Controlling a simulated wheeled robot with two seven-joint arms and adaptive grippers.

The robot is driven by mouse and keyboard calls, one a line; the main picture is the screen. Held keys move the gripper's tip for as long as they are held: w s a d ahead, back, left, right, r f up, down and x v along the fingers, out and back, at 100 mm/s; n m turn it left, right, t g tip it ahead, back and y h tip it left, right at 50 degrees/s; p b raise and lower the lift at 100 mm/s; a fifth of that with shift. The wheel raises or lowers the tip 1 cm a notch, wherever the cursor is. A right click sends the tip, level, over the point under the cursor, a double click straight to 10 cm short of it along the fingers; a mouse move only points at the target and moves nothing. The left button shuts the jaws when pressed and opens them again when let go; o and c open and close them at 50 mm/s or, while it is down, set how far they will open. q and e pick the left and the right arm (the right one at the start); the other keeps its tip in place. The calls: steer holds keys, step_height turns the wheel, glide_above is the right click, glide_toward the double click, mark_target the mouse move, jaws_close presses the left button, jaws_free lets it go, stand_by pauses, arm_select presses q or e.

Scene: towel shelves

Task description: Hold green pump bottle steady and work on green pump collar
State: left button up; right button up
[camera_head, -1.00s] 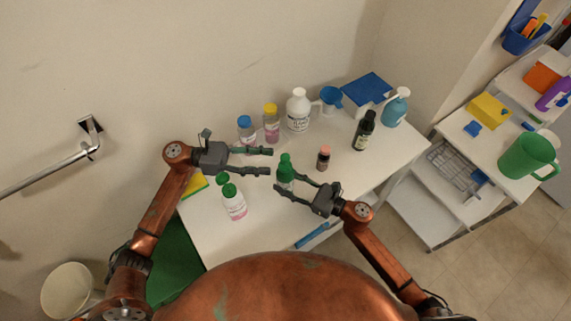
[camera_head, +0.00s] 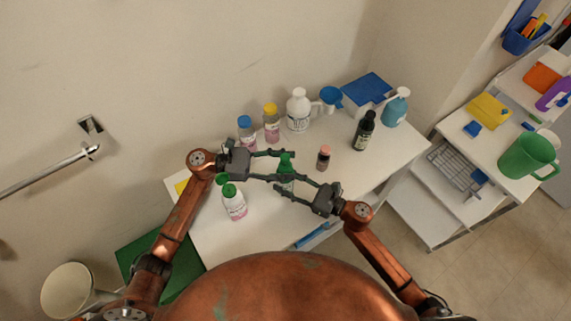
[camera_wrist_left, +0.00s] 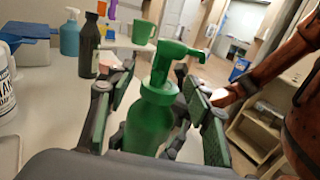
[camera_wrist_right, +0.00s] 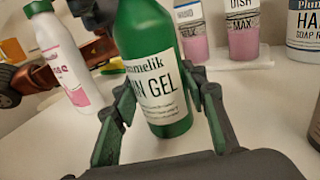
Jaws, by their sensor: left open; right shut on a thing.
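The green pump bottle (camera_head: 286,184) stands upright on the white table top, with a "GEL" label in the right wrist view (camera_wrist_right: 157,82). My right gripper (camera_head: 279,181) is shut on its body, one finger on each side. My left gripper (camera_head: 284,166) is open, its fingers on either side of the bottle's upper part. In the left wrist view, the green pump head (camera_wrist_left: 176,52) rises between the spread fingers, with the green pump collar (camera_wrist_left: 158,92) just below it. Whether either left finger touches the bottle is unclear.
A white bottle with a green cap (camera_head: 235,205) stands left of the pump bottle, close below my left arm. A small brown bottle (camera_head: 323,159) stands to its right. Blue-capped (camera_head: 246,130), yellow-capped (camera_head: 271,128) and white (camera_head: 298,112) bottles line the back.

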arm_select(q)
steer(key=c, duration=1.2)
steer(key=m+g, duration=0.2)
steer(key=g, duration=0.1)
steer(key=shift+w+g+y, duration=0.1)
steer(key=shift+g+y, duration=0.2)
steer(key=shift+g, duration=0.1)
steer(key=shift+m+g+y, duration=0.5)
steer(key=shift+m+g, duration=0.7)
steer(key=shift+g, duration=0.3)
steer(key=o, duration=1.2)
